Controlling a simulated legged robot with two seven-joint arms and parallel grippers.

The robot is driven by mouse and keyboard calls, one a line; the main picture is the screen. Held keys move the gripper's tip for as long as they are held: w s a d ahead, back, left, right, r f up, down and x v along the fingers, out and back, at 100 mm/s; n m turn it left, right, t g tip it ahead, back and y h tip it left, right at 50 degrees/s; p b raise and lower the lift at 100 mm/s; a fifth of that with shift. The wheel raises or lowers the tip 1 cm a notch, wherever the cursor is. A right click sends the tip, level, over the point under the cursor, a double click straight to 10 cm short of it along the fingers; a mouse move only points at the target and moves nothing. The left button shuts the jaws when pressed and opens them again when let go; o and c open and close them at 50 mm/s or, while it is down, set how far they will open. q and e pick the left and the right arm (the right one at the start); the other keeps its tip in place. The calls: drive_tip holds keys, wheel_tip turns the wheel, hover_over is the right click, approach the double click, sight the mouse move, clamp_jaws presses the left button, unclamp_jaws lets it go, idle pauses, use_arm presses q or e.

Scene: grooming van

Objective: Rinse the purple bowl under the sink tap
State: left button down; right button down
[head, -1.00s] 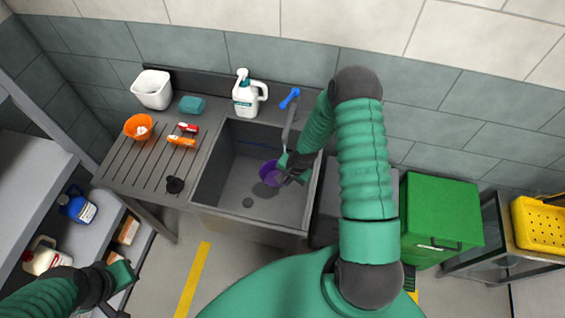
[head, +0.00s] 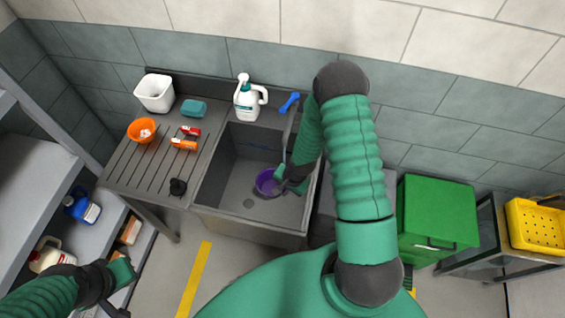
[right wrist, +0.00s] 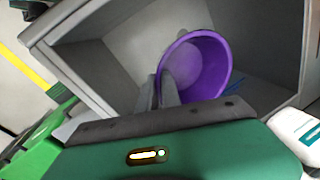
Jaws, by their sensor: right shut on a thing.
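The purple bowl (head: 265,182) is inside the grey sink basin (head: 215,185), low and near its right side. In the right wrist view the bowl (right wrist: 205,62) shows its open inside, and it looks empty. My right gripper (head: 284,179) is shut on the bowl's rim; its fingers (right wrist: 163,85) straddle the near edge. The tap's blue handle (head: 289,102) stands behind the sink; its spout is mostly hidden by my right arm. I cannot tell whether water runs. My left gripper (head: 122,275) is away from the sink at lower left, its fingers unclear.
A white pump jug (head: 247,102) stands behind the basin. The left drainboard holds a white tub (head: 154,92), a teal sponge (head: 194,108), an orange bowl (head: 142,130), orange-red items (head: 184,143) and a black object (head: 177,187). A green bin (head: 437,212) stands right.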

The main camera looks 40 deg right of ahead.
drive_tip(key=p+v, duration=0.1)
drive_tip(key=v, duration=0.1)
drive_tip(key=w+p+v, duration=0.1)
drive_tip(key=p+v, duration=0.3)
drive_tip(key=v, duration=0.1)
drive_tip(key=shift+w+a+r, duration=0.25)
drive_tip(key=shift+a, duration=0.05)
drive_tip(key=shift+f, duration=0.1)
idle(0.6)
